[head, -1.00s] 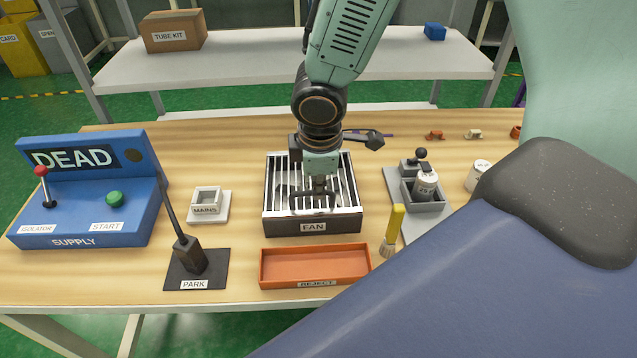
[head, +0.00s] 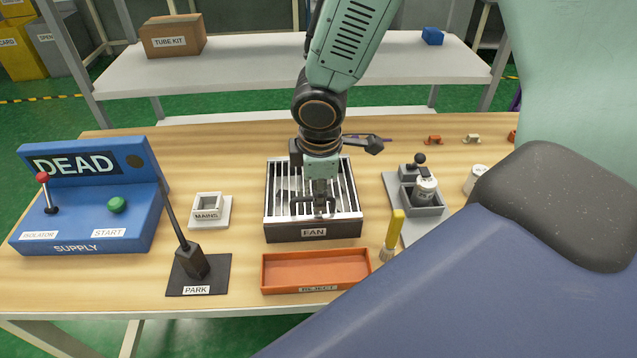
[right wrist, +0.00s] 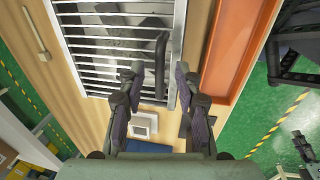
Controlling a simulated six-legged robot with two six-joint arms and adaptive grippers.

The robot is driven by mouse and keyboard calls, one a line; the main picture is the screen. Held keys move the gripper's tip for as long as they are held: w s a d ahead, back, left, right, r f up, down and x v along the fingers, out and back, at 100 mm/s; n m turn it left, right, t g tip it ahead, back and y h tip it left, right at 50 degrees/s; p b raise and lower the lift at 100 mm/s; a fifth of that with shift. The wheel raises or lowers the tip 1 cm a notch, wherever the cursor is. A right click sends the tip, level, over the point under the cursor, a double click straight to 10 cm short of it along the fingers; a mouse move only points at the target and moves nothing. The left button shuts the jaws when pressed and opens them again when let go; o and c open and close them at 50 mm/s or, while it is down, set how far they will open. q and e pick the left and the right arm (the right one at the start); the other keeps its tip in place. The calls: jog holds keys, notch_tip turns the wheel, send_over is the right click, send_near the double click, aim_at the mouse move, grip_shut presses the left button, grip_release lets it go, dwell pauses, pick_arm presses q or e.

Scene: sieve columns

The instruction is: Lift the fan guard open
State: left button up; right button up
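The fan guard (head: 345,197) is a pale grille of parallel bars on a dark box labelled FAN, on the table's middle. It lies flat and shut. In the right wrist view, the guard (right wrist: 110,32) fills the upper left, with dark shapes beneath its bars. A dark bar, apparently a handle (right wrist: 160,60), crosses the grille near its front edge. My right gripper (head: 318,205) points down over the front part of the grille. In the wrist view, its fingers (right wrist: 158,82) stand apart on either side of the bar. Contact cannot be told.
An orange REJECT tray (head: 315,283) lies in front of the fan. A PARK stand (head: 197,281) with a tilted rod and a MAINS block (head: 222,222) are left. A yellow-handled brush (head: 393,230) and a grey fixture (head: 430,209) are right. The blue supply box (head: 70,222) reads DEAD.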

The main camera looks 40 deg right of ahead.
notch_tip(320, 180, up, 12)
jog(key=s+a, duration=0.1)
jog(key=shift+s+f, duration=0.15)
jog(key=shift+s, duration=0.15)
dwell(0.7)
